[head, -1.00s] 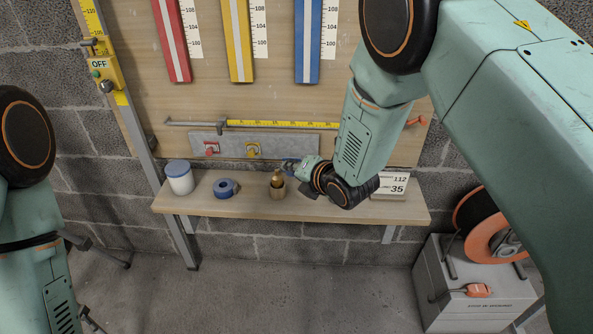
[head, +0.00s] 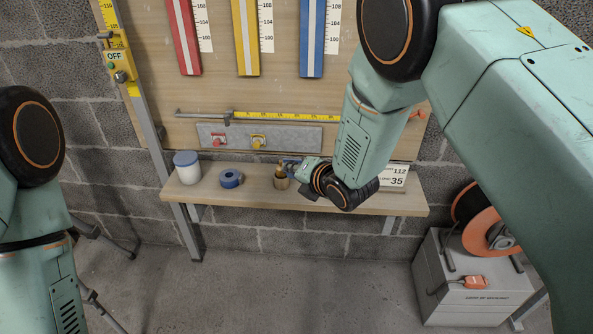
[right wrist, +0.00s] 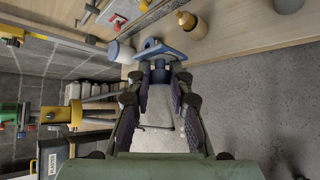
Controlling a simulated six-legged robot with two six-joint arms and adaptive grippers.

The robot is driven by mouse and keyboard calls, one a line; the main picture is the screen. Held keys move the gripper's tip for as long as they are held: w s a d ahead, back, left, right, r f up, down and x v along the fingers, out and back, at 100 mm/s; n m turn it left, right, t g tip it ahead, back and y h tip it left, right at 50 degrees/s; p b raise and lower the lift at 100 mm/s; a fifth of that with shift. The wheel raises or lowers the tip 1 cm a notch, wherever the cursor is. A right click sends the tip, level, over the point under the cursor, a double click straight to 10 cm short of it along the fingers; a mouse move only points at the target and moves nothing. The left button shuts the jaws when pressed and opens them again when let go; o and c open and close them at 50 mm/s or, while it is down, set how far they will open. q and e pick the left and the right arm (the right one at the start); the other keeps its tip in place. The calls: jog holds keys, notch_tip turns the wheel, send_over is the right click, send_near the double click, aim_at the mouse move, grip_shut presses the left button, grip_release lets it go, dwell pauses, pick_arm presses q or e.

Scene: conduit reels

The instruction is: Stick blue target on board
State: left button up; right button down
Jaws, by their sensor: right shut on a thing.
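The grey board strip (head: 290,136) hangs on the wooden panel, with a red target (head: 218,140) at its left and a yellow target (head: 258,141) near its middle. My right gripper (head: 306,168) is shut on the blue target (head: 288,163), just above the shelf and below the strip's right part. In the right wrist view the blue target (right wrist: 158,50) shows at the fingertips, clear of the strip. My forearm hides part of the strip's surroundings. My left gripper is outside the view.
A grey box with an orange reel (head: 485,232) stands at right.

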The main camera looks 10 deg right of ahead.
jog(key=s+a+p, duration=0.1)
jog(key=s, duration=0.5)
jog(key=shift+a, duration=0.2)
dwell(1.1)
dwell(0.5)
jog(key=s+d+f+n+g+y, duration=0.2)
jog(key=s+d+n+y, duration=0.1)
jog(key=s, duration=0.3)
jog(key=s+d+f+n+g+y, duration=0.2)
jog(key=s+d+n, duration=0.1)
jog(key=s, duration=0.3)
jog(key=s+d+r, duration=0.1)
jog(key=d+r, duration=0.1)
jog(key=r, duration=0.3)
jog(key=s+d+r, duration=0.1)
jog(key=r, duration=0.5)
jog(key=shift+s+d+n, duration=0.3)
jog(key=shift+s+d, duration=0.05)
jog(key=shift+d, duration=0.05)
